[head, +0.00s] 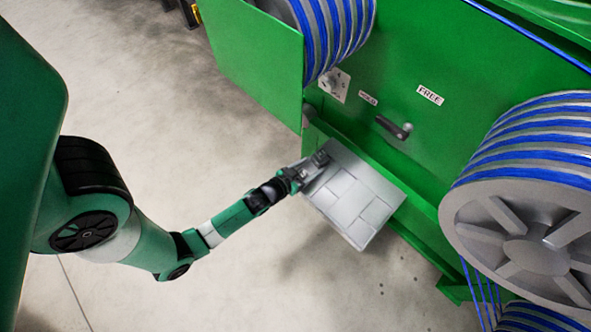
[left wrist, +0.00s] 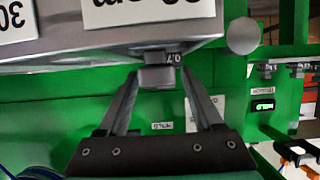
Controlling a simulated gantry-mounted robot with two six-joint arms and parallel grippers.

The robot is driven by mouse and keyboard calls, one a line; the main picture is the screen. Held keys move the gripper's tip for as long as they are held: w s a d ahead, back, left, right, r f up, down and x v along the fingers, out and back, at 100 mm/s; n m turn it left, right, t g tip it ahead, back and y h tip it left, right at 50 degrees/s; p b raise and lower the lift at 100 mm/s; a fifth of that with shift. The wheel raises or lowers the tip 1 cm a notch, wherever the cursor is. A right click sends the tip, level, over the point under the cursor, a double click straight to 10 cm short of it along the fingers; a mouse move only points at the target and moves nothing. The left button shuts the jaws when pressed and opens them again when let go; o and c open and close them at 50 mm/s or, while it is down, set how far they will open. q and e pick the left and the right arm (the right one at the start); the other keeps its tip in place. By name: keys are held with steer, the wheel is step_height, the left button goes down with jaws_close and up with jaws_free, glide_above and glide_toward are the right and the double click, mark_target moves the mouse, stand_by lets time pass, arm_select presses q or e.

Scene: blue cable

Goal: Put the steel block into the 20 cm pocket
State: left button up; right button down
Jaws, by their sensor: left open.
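A small grey metal block (left wrist: 158,77), which looks like the steel block, sits at the edge of a grey tray (left wrist: 75,55) in the left wrist view. My left gripper (left wrist: 159,80) is open, its fingertips on either side of the block; I cannot tell if they touch it. A white label (left wrist: 148,10) on the tray, upside down and partly cut off, shows "cm"; another (left wrist: 15,20) reads "30". In the head view the tray (head: 365,215) has several rectangular sections, and my left gripper (head: 312,166) is at its upper left corner. My right gripper is not in view.
The tray is beside a green machine (head: 420,60) with a black lever (head: 393,127), a "FREE" label (head: 430,95) and a dial plate (head: 334,84). Drums of blue cable (head: 530,150) stand at right and top (head: 335,30). The floor at left is clear.

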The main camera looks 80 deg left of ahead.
arm_select(q)
steer(key=v, duration=1.2)
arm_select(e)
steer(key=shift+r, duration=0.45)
arm_select(q)
steer(key=shift+w+r, duration=0.1)
steer(key=shift+r, duration=0.05)
